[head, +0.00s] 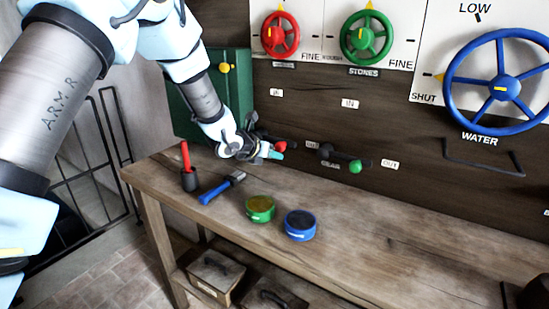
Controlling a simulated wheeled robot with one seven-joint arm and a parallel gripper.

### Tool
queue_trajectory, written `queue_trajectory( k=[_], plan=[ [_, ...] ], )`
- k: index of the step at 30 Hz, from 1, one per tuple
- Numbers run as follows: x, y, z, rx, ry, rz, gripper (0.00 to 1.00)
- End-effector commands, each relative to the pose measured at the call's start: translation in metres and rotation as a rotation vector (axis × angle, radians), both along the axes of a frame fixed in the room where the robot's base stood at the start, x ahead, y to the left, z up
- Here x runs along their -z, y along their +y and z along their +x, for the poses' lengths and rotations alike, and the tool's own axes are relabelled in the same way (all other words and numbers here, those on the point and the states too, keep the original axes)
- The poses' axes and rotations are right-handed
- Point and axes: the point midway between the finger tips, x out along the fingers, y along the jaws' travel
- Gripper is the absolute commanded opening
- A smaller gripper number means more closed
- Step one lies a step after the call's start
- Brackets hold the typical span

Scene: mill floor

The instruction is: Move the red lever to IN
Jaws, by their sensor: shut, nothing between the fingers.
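The red lever's red knob (282,146) shows on the dark wooden wall just above the workbench. Its arm points to the right, toward the left OUT label (312,145). The left IN label (276,92) is higher on the wall, above the lever. My gripper (276,152) is shut, with its teal fingertips right beside the red knob. I cannot tell whether they touch it. My wrist hides part of the lever's arm and pivot.
The green lever (355,166) is to the right, pointing toward its OUT label (390,163). A blue wheel (503,87) is at right.

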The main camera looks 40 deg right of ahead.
Motion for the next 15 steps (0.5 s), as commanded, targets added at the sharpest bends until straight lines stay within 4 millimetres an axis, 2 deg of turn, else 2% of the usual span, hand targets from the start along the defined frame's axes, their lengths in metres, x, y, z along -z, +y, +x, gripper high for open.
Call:
queue_trajectory(
  k=[15],
  plan=[
    [-0.0045, 0.0005, 0.0007, 0.0, 0.027, -0.007, 0.0]
  ],
)
